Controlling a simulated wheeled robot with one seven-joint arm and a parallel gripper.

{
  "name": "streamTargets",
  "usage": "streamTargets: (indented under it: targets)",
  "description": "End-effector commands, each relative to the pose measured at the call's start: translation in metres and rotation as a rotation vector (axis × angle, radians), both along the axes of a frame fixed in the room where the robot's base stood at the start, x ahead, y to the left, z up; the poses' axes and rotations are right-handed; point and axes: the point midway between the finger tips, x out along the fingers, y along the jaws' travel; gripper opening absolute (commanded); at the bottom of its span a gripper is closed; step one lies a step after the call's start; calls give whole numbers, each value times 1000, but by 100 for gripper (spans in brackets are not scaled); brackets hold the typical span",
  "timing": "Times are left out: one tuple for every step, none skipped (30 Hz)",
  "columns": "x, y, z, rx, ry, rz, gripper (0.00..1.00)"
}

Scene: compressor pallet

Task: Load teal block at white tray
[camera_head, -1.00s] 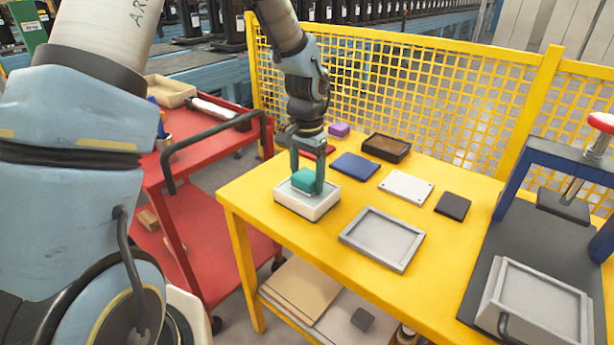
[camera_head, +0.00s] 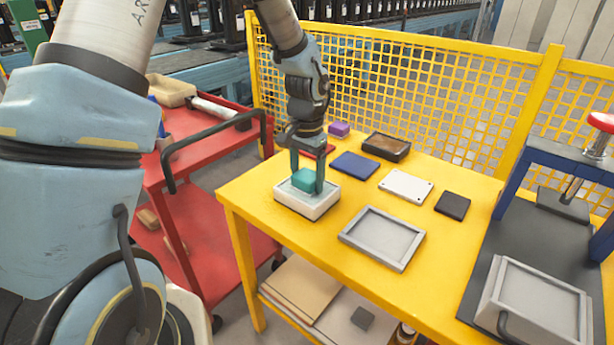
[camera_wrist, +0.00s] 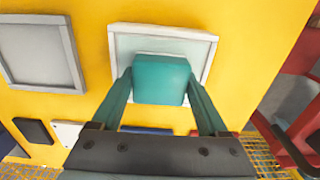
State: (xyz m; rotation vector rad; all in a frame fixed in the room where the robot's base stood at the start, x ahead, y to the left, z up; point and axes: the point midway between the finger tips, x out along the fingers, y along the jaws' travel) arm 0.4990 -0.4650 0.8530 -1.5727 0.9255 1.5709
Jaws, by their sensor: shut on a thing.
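The teal block (camera_head: 303,180) is between the fingers of my gripper (camera_head: 307,183), which is shut on it. The white tray (camera_head: 308,207) stands on the yellow table under the block. In the wrist view the teal block (camera_wrist: 161,79) covers much of the inside of the white tray (camera_wrist: 198,40), and my gripper's two fingers (camera_wrist: 161,92) press on its sides. The block sits within the tray's outline. I cannot tell whether its underside touches the tray floor.
A grey tray (camera_head: 383,238) lies to the right on the yellow table (camera_head: 285,245). Behind are a blue plate (camera_head: 354,164), a white plate (camera_head: 406,186), a black block (camera_head: 452,205), a brown tray (camera_head: 386,147) and a purple block (camera_head: 339,129). A yellow mesh fence (camera_head: 400,85) borders the back.

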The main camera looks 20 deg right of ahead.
Motion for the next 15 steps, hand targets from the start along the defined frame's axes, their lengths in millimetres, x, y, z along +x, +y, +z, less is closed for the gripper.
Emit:
streamTargets:
  targets:
    - [0,0,-2,0,1,0,33]
    - [0,0,-2,0,1,0,33]
    - [0,0,-2,0,1,0,33]
    - [0,0,-2,1,2,0,33]
    - [0,0,-2,1,2,0,33]
    - [0,0,-2,1,2,0,33]
    - [0,0,-2,1,2,0,33]
    - [0,0,-2,1,2,0,33]
    - [-1,1,-2,1,2,0,33]
    - [-1,1,-1,1,2,0,33]
    - [-1,0,-1,1,2,0,33]
    - [-1,1,1,1,2,0,33]
    - [-1,0,3,1,2,0,33]
    - [-1,1,5,1,2,0,33]
    - [0,0,8,1,2,0,33]
